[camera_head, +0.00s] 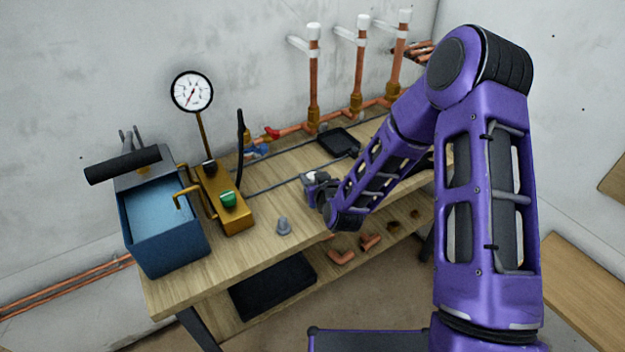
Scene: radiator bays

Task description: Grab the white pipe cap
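A small white piece (312,175), possibly the pipe cap, shows at the end of my gripper (314,186) over the workbench. My gripper is small and partly hidden by my wrist, so I cannot tell whether its fingers are open or closed on the white piece. White caps also sit on top of the three upright copper pipes at the back: the left one (313,29), the middle one (363,20) and the right one (404,15).
The wooden workbench (262,245) holds a blue water tank (165,230), a brass pump with a gauge (192,92), a grey fitting (283,226) and a black tray (338,141). Copper elbows (342,257) lie on the lower shelf. The bench's front left is fairly clear.

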